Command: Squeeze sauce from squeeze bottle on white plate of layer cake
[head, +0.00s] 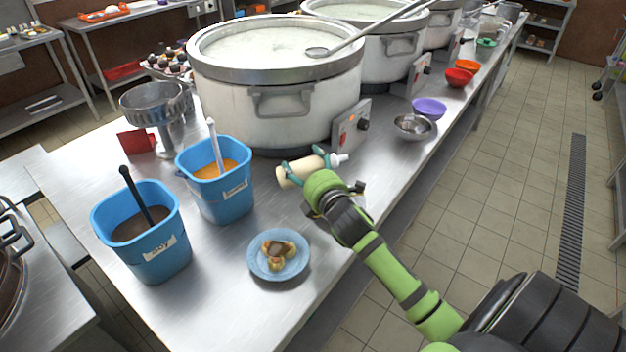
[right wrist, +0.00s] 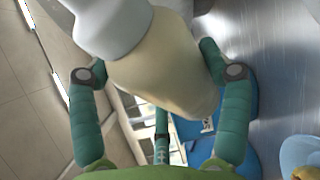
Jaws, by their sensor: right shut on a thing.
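The squeeze bottle (head: 296,172) has a cream body and a pale nozzle. My right gripper (head: 308,166) is shut on it and holds it lying nearly level above the counter, nozzle to the right. A light blue plate (head: 260,268) with several small brown and yellowish food pieces (head: 277,252) stands on the counter, below and left of the gripper. I see no white plate and no clear layer cake. My left gripper is out of view.
Blue tubs of dark sauce (head: 152,258) and orange sauce (head: 221,196) stand left of the plate. A large congee stockpot (head: 225,105) is behind the bottle. A metal bowl (head: 414,127) and a purple bowl (head: 430,106) are at right. The steel counter (head: 215,310) is bare near its front.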

